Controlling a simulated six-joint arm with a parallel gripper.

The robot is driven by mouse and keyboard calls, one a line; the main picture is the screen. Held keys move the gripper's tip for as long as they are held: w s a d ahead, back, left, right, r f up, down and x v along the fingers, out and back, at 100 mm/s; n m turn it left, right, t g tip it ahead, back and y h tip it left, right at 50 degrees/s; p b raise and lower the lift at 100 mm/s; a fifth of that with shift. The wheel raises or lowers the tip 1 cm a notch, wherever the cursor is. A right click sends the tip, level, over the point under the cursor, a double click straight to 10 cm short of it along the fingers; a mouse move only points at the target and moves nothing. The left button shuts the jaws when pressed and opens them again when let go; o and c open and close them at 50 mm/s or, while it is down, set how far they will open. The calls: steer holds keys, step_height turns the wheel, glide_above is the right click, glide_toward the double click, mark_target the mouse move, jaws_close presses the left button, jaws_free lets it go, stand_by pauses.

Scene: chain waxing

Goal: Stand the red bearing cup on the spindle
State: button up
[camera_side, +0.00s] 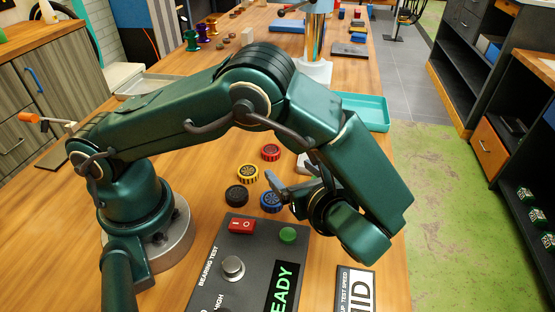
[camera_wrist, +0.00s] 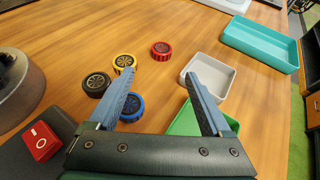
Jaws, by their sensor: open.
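The red bearing cup (camera_side: 270,152) lies on the wooden table, the farthest of a small group of similar round cups. In the wrist view the red cup (camera_wrist: 161,51) is ahead of the fingertips, roughly centred between them and apart from them. My gripper (camera_side: 288,172) is open and empty; its two blue-grey fingers (camera_wrist: 160,75) are spread wide. A short grey metal post or knob (camera_side: 232,268) stands on the dark bearing test box (camera_side: 207,285); I cannot tell whether it is the spindle.
Yellow (camera_side: 247,174), black (camera_side: 237,195) and blue (camera_side: 271,201) cups sit near my fingers. A white tray (camera_wrist: 207,77) and a green tray (camera_wrist: 190,120) lie to the right, partly behind a finger. A teal tray (camera_wrist: 260,44) is farther back. The box carries a red switch (camera_side: 241,226).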

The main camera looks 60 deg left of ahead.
steer(key=shift+s+a+r+n+g, duration=0.1)
steer(key=shift+a+r+n+g, duration=0.15)
steer(key=shift+r+n, duration=0.2)
steer(key=s+r+n+t+h, duration=0.1)
steer(key=s+r+n+h, duration=0.3)
steer(key=n, duration=0.5)
steer(key=s+a+r+n+t+h, duration=0.1)
steer(key=s+r+n+t+h, duration=0.1)
steer(key=s+r+n+h, duration=0.3)
steer(key=r+n+h, duration=0.1)
steer(key=n+h, duration=0.3)
steer(key=n, duration=0.1)
steer(key=shift+s+a+r, duration=0.15)
steer(key=shift+r, duration=0.15)
steer(key=shift+r+n, duration=0.1)
steer(key=shift+n, duration=0.15)
steer(key=shift+c, duration=1.1)
